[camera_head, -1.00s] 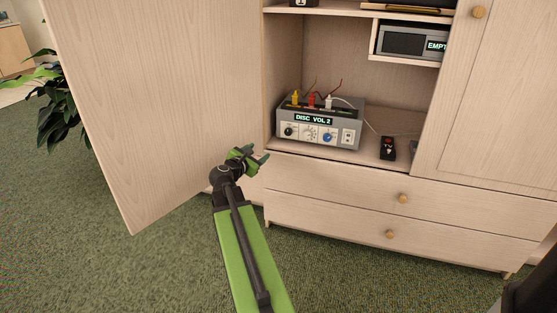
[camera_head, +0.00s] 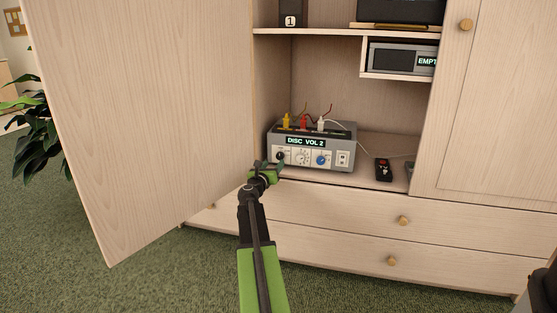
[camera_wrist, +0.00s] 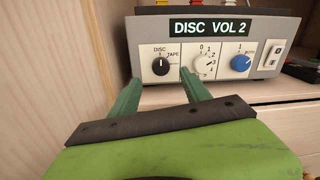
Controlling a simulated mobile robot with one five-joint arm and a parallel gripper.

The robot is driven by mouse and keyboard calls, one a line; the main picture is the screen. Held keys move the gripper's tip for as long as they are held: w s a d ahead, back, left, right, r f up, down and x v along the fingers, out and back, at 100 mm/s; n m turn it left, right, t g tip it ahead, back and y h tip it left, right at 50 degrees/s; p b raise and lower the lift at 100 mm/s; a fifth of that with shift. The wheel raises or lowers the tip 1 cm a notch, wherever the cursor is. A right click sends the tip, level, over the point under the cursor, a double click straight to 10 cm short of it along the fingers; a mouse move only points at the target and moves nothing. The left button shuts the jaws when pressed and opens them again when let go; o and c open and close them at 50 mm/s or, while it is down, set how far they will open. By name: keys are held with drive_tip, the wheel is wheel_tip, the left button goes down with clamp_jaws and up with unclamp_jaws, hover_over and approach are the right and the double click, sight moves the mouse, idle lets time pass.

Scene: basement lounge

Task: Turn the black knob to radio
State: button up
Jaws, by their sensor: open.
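The grey amplifier box (camera_head: 312,150) stands on the cabinet shelf, its display reading "DISC VOL 2". Its black knob (camera_wrist: 161,66) is at the left of the front panel in the wrist view, with "DISC" and "TAPE" legible around it and its white mark pointing about straight up. A white knob (camera_wrist: 204,65) and a blue knob (camera_wrist: 241,66) sit to its right. My gripper (camera_wrist: 163,80) is open and empty. Its two green fingers point at the panel, just below and either side of the black knob, apparently short of it. In the head view my gripper (camera_head: 272,167) covers part of the panel's lower left.
The open cabinet door (camera_head: 150,120) stands close on the left. A black remote (camera_head: 383,169) lies on the shelf right of the box. Yellow, red and white plugs (camera_head: 304,122) with wires stand on top of the box. Drawers (camera_head: 350,215) lie below the shelf.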

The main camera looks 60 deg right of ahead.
sight(279, 157)
drive_tip(key=x, duration=0.7)
clamp_jaws()
